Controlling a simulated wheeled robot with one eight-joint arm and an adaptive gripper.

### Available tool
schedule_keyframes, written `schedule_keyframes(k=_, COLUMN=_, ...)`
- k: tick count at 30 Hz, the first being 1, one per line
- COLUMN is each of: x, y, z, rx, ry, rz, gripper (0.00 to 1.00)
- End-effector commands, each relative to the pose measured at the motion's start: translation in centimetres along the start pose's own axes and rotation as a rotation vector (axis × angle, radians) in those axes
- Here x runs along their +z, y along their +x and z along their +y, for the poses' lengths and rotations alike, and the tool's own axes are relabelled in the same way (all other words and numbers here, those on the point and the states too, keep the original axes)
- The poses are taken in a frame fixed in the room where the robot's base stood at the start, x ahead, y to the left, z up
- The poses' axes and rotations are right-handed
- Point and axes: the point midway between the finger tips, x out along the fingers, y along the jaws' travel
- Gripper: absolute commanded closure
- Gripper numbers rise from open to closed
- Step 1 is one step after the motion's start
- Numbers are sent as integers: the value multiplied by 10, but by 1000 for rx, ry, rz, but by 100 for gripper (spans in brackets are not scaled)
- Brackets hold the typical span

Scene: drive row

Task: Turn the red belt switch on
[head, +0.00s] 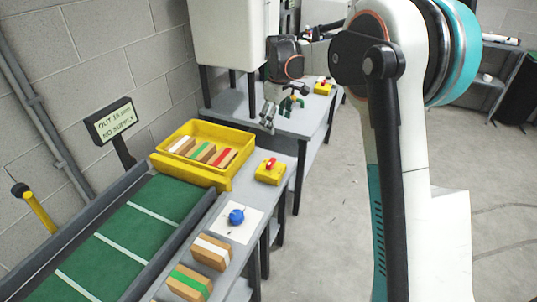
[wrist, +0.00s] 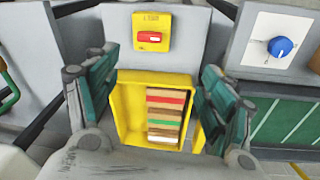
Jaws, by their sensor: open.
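A red switch (head: 270,163) sits on a yellow box (head: 268,177) on the grey bench, beside the yellow tray. The same switch (wrist: 149,37) shows at the top middle of the wrist view, its red bar lying across the yellow box. A second yellow box with a red part (head: 323,86) stands on the farther table; I cannot make out its details. My gripper (head: 279,112) is open and empty, above the benches and beyond the nearer switch in the head view. In the wrist view my gripper (wrist: 163,70) has its fingers spread wide, apart from the switch.
A yellow tray (head: 205,179) of striped cartons stands at the end of the green belt (head: 130,233). A blue knob (head: 236,216) on a white plate is on the near bench, with two cartons nearer. A sign (head: 113,122) stands behind the belt. The floor at right is clear.

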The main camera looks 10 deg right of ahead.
Motion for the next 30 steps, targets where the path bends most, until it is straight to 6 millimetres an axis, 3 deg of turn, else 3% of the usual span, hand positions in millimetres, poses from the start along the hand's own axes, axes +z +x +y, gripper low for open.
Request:
schedule_keyframes(k=3, x=-19, y=34, z=17, rx=-30, ry=-65, rz=-31, gripper=25)
schedule_keyframes(k=9, x=-36, y=84, z=32, rx=-73, ry=-153, rz=-69, gripper=25)
schedule_keyframes(k=22, x=-39, y=133, z=35, rx=-99, ry=-202, rz=-89, gripper=25)
schedule_keyframes(k=30, x=-34, y=185, z=30, rx=-99, ry=-201, rz=-89, gripper=25)
